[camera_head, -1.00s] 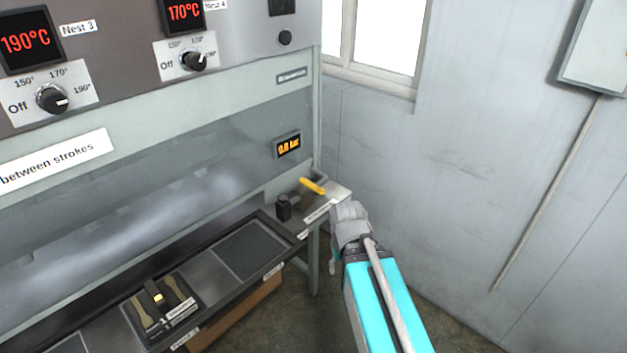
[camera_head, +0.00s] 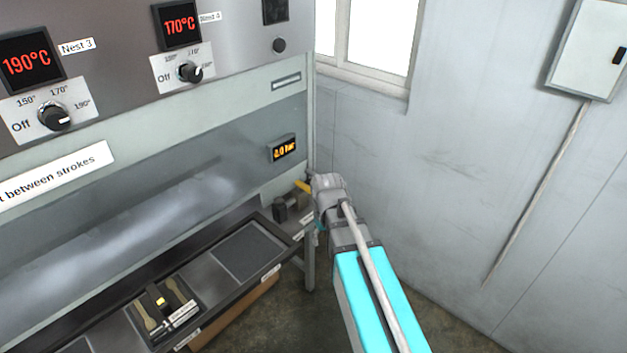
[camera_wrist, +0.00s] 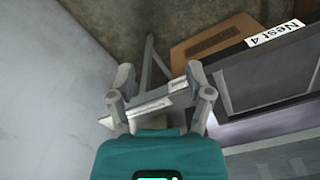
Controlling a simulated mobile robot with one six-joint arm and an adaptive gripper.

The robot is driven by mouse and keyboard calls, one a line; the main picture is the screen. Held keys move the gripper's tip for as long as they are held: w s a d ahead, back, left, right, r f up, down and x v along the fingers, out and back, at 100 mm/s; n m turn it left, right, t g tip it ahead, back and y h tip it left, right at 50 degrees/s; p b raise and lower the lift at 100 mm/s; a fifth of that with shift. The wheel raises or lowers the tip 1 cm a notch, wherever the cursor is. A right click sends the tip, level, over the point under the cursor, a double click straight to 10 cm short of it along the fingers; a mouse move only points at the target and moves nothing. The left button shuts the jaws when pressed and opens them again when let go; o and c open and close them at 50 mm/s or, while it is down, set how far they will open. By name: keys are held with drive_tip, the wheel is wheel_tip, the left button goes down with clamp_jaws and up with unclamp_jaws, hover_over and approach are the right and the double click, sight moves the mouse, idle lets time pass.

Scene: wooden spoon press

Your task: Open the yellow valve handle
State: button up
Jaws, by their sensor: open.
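The yellow valve handle (camera_head: 303,186) shows in the head view at the right end of the press bench, below the small orange pressure display. My wrist covers its right part. A dark valve block (camera_head: 280,208) stands just left of it. In the wrist view my gripper (camera_wrist: 160,78) is open, with nothing between its two fingers. Beyond them lie the bench end and a white label strip (camera_wrist: 135,113). The handle does not show in the wrist view. In the head view my fingers are hidden, so their gap to the handle cannot be judged.
The pressure display (camera_head: 284,149) is on the press face above the handle. A tray (camera_head: 168,306) with wooden spoons lies lower left. The grey wall (camera_head: 450,180) is close on the right. A cardboard box (camera_wrist: 215,38) is under the bench.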

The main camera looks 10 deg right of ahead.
sight(311, 188)
drive_tip(key=w+r+n+p, duration=0.2)
drive_tip(key=w+r+p, duration=0.4)
drive_tip(key=w, duration=0.5)
drive_tip(key=w+r+n+p, duration=0.3)
drive_tip(key=w+r+p, duration=0.4)
drive_tip(key=w, duration=0.4)
drive_tip(key=shift+r, duration=0.7)
drive_tip(key=shift+f, duration=0.15)
wheel_tip(311, 188, down, 14)
drive_tip(key=b, duration=1.3)
drive_tip(key=shift+r+b, duration=0.25)
drive_tip(key=shift+b, duration=0.1)
